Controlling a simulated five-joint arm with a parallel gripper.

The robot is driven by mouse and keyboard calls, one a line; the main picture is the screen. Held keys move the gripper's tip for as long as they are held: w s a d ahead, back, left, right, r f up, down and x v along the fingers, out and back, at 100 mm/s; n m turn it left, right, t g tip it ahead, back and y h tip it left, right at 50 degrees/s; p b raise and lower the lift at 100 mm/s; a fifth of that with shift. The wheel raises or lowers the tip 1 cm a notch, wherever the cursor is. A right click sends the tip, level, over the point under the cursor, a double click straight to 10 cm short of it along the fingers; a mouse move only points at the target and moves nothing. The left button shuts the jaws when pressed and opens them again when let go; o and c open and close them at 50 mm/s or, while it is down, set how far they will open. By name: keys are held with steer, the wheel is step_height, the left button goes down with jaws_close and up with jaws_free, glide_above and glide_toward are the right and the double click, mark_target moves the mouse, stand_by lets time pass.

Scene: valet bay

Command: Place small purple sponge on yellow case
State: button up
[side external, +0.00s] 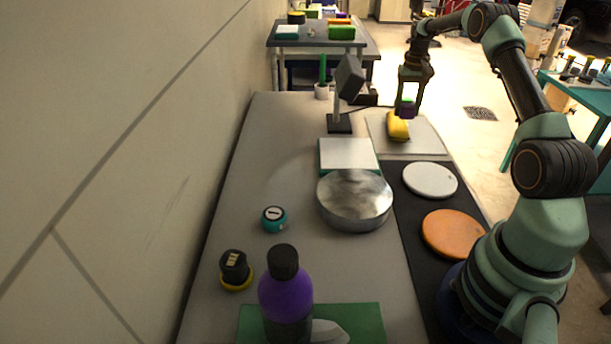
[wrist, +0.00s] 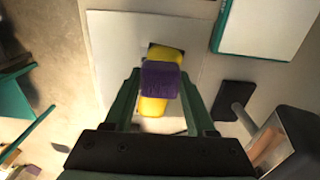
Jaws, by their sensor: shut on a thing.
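My gripper (side external: 408,101) is shut on the small purple sponge (side external: 406,109), at the far end of the bench. In the wrist view the purple sponge (wrist: 160,80) sits between the two green fingers of my gripper (wrist: 159,82). The yellow case (side external: 397,128) lies on a pale square mat (side external: 427,139). In the side view the sponge is at the upper right end of the case; I cannot tell whether they touch. In the wrist view the sponge covers the middle of the yellow case (wrist: 163,54), whose two ends show.
A dark lamp-like stand (side external: 340,123) is left of the mat, and shows at the lower right in the wrist view. A white-topped box (side external: 347,154), a round metal tin (side external: 354,202), a white disc (side external: 430,180) and an orange disc (side external: 453,234) lie nearer. The bench's left middle is mostly clear.

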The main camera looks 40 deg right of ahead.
steer(key=shift+f, duration=1.95)
steer(key=shift+f, duration=0.15)
steer(key=o, duration=1.3)
